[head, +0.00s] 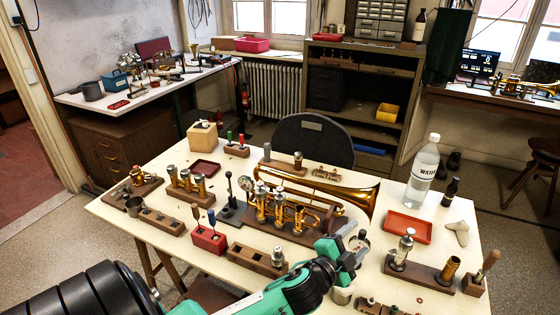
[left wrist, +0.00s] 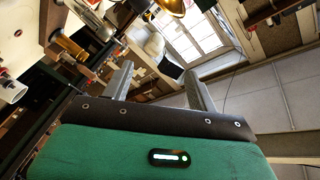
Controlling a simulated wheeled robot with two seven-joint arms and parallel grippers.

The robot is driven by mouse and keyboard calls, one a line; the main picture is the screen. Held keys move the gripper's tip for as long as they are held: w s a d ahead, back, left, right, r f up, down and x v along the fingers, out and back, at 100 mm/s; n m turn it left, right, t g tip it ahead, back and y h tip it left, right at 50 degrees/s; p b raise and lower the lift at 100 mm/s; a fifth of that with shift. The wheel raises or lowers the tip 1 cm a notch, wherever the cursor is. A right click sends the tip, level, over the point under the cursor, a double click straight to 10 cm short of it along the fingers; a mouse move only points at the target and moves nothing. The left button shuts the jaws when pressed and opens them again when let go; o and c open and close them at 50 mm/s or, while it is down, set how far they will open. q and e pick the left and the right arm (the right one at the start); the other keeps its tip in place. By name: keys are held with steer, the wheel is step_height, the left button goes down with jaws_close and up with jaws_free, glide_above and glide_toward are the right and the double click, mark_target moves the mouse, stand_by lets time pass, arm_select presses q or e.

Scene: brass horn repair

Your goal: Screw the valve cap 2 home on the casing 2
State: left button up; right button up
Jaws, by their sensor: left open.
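My left gripper (head: 357,242) is above the front of the table, its fingers apart with nothing seen between them. Its two fingers also show in the left wrist view (left wrist: 158,82), apart and empty. A wooden block (head: 425,272) at the right of the table carries a silver-topped valve part (head: 402,250) and an open-looking brass casing (head: 448,270). The brass casing seems to show in the left wrist view too (left wrist: 68,50). A small silver piece (head: 278,256) stands in a wooden holder left of my gripper. I cannot tell which parts are cap 2 and casing 2.
A brass horn (head: 345,190) lies behind my gripper. A red tray (head: 407,227), a water bottle (head: 423,172) and a wooden-handled tool (head: 488,263) stand to the right. Several blocks with valve parts fill the left, with a red tool block (head: 208,239).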

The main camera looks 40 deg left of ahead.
arm_select(q)
steer(key=w+d+r+m+t+h, duration=0.1)
steer(key=w+d+r+m+h, duration=0.35)
steer(key=r+m+h, duration=0.5)
steer(key=m+g+y, duration=1.1)
steer(key=m+g, duration=0.8)
steer(key=m, duration=0.2)
glide_toward(280, 188)
step_height(280, 188, down, 11)
steer(key=shift+s+a+r+p, duration=0.1)
steer(key=shift+s+p, duration=0.05)
steer(key=shift+p, duration=0.85)
steer(key=shift+f, duration=0.7)
arm_select(e)
steer(key=shift+s+d+r, duration=0.1)
steer(key=shift+s+r, duration=0.15)
steer(key=shift+s, duration=0.45)
steer(key=shift+s+d+r, duration=0.1)
steer(key=shift+s+r, duration=0.1)
steer(key=shift+s, duration=0.45)
arm_select(q)
steer(key=shift+c, duration=0.5)
